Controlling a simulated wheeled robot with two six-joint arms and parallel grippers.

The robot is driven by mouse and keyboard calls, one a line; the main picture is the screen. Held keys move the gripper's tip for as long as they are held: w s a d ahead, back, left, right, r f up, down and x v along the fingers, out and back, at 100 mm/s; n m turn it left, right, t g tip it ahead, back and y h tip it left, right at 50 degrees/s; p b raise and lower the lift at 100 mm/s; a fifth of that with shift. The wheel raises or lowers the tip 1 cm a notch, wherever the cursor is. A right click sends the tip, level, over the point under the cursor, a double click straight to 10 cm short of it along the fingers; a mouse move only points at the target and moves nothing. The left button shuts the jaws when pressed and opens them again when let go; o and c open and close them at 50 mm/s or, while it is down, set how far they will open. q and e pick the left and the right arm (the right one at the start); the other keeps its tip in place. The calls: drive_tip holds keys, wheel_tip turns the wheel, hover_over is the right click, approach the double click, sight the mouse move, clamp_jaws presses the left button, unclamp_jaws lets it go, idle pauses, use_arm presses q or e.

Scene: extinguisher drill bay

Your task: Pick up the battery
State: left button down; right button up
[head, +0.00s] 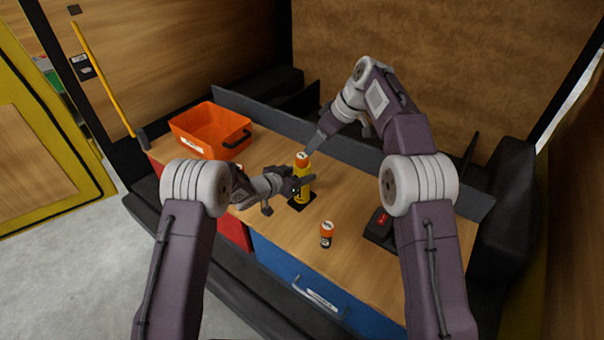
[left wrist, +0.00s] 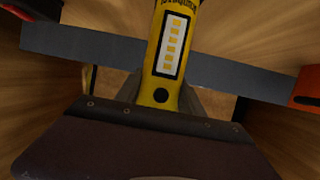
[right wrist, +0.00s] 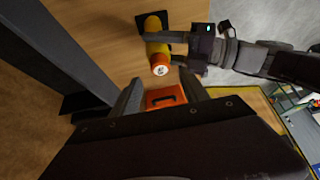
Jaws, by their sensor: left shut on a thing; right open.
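A small orange-and-dark cylinder that looks like the battery (head: 327,236) stands upright on the wooden bench, apart from both grippers. My left gripper (head: 301,186) is shut on an upright yellow cylinder (head: 303,194) with an orange top, which stands at a black pad; I cannot tell if it touches the pad. The left wrist view shows its yellow body (left wrist: 163,50) with a white panel close up. The right wrist view shows its orange top (right wrist: 160,63). My right gripper (head: 316,143) is open and empty, behind and above the yellow cylinder.
An orange bin (head: 210,128) stands at the bench's back left. A dark device with a red part (head: 381,222) is on the right. A grey rail (head: 270,116) runs along the back. A blue drawer (head: 285,275) is in front. Bench around the small cylinder is clear.

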drive_tip(key=shift+o, duration=0.2)
drive_tip(key=s+f+m+y, duration=0.1)
drive_tip(key=m, duration=0.2)
drive_tip(key=s+a+f+m+y, duration=0.1)
drive_tip(key=m, duration=0.2)
drive_tip(key=s+m+g+y, duration=0.1)
drive_tip(key=m, duration=0.3)
drive_tip(key=shift+a+f+y, duration=0.2)
drive_tip(key=shift+f+y, duration=0.2)
drive_tip(key=m+t+y, duration=0.3)
drive_tip(key=m+t, duration=0.3)
drive_tip(key=m, duration=2)
approach(302, 158)
drive_tip(key=x, duration=0.5)
drive_tip(key=shift+w+f, duration=0.15)
drive_tip(key=shift+f, duration=0.3)
drive_tip(key=x, duration=0.5)
drive_tip(key=shift+w+f, duration=0.1)
drive_tip(key=shift+w, duration=0.3)
clamp_jaws()
